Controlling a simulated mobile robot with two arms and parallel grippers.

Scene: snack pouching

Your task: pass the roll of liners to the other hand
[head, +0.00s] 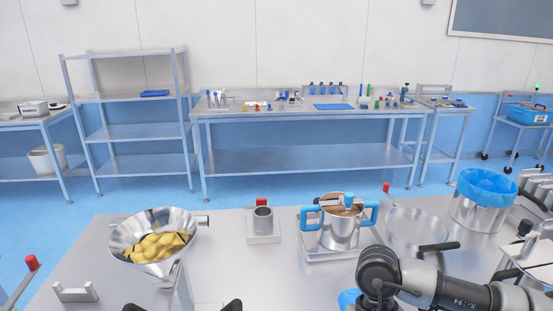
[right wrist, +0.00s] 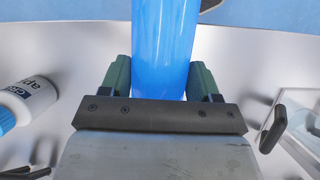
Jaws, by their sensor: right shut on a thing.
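The roll of liners (right wrist: 163,40) is a smooth, glossy blue cylinder in the right wrist view. My right gripper (right wrist: 160,78) is shut on it, with a green finger on each side of the roll. The roll's far end runs out of the top of that view. In the head view my right arm comes in from the lower right, and a small bit of blue roll (head: 348,299) shows beside its wrist at the bottom edge. The right fingers are hidden there. My left gripper does not show clearly in either view.
A white bottle (right wrist: 28,100) lies left of the right gripper.

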